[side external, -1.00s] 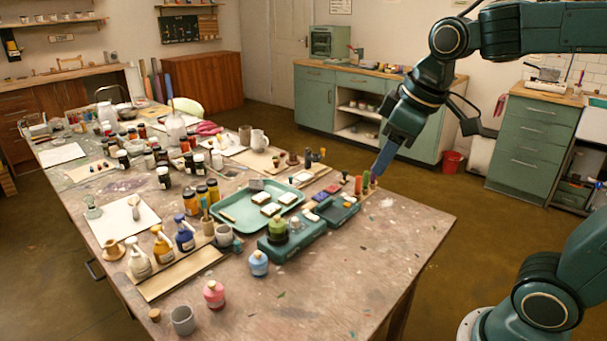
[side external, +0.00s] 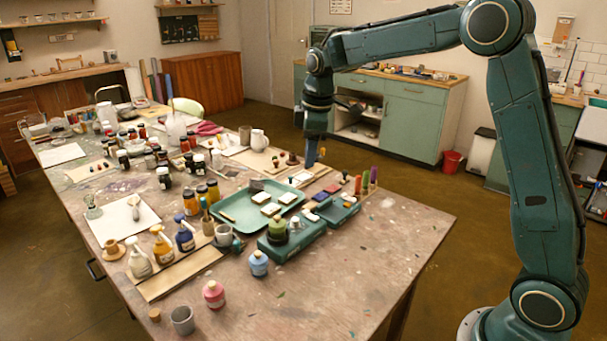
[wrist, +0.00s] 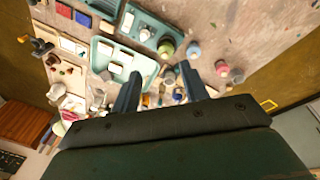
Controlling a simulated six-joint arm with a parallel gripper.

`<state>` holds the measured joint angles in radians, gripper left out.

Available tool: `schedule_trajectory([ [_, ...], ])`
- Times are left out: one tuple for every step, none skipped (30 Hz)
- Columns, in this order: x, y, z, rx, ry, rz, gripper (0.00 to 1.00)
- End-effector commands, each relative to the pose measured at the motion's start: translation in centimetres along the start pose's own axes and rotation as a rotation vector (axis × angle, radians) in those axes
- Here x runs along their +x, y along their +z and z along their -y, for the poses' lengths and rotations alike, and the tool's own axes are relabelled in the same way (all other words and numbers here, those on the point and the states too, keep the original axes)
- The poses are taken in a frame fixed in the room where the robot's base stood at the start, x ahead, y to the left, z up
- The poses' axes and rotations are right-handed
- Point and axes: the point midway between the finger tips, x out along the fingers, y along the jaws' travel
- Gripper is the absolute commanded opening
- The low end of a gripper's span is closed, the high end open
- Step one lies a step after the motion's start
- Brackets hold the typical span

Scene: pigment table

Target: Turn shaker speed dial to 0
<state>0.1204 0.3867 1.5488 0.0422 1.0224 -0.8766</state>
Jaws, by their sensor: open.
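A teal device (side external: 297,242), which looks like the shaker, stands on the table's near right part. A green-topped container (side external: 278,228) sits on its left end, and a small pale knob (side external: 296,223), perhaps the speed dial, is beside it. Its setting is too small to read. The device also shows at the top of the wrist view (wrist: 125,28), with the pale knob (wrist: 145,34) and the green container (wrist: 166,48). My gripper (side external: 312,160) points down above the table's far right edge, behind the device and apart from it. In the wrist view its fingers (wrist: 160,77) are spread and empty.
A teal tray (side external: 236,205) with pale blocks lies left of the device. Upright coloured sticks (side external: 366,180) stand to its right. Blue (side external: 258,263) and pink (side external: 213,294) bottles stand in front. The table's front right is clear.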

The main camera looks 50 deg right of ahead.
Motion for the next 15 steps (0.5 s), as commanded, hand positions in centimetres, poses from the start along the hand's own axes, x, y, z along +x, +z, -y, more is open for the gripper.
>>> schedule_trajectory([
  [1.3,-0.4,-0.8,-0.02,-0.009,0.01,0.45],
  [1.9,-0.6,-1.2,-0.033,-0.013,0.014,0.45],
  [2.7,-0.8,-1.8,-0.052,-0.018,0.02,0.45],
  [3.4,-1.0,-2.2,-0.067,-0.023,0.024,0.45],
  [4.1,-1.2,-2.5,-0.081,-0.028,0.028,0.45],
  [5.0,-1.4,-3.0,-0.1,-0.034,0.034,0.45],
  [5.7,-1.6,-3.4,-0.114,-0.039,0.038,0.45],
  [6.4,-1.7,-3.8,-0.129,-0.043,0.042,0.45],
  [7.3,-1.9,-4.2,-0.148,-0.05,0.047,0.45],
  [8.1,-2.0,-4.5,-0.161,-0.055,0.051,0.45],
  [8.8,-2.1,-4.8,-0.176,-0.06,0.054,0.45],
  [9.7,-2.2,-5.2,-0.192,-0.066,0.058,0.45],
  [10.3,-2.3,-5.5,-0.204,-0.069,0.06,0.45],
  [10.9,-2.3,-5.7,-0.215,-0.074,0.063,0.45],
  [11.6,-2.4,-6.0,-0.229,-0.078,0.065,0.45],
])
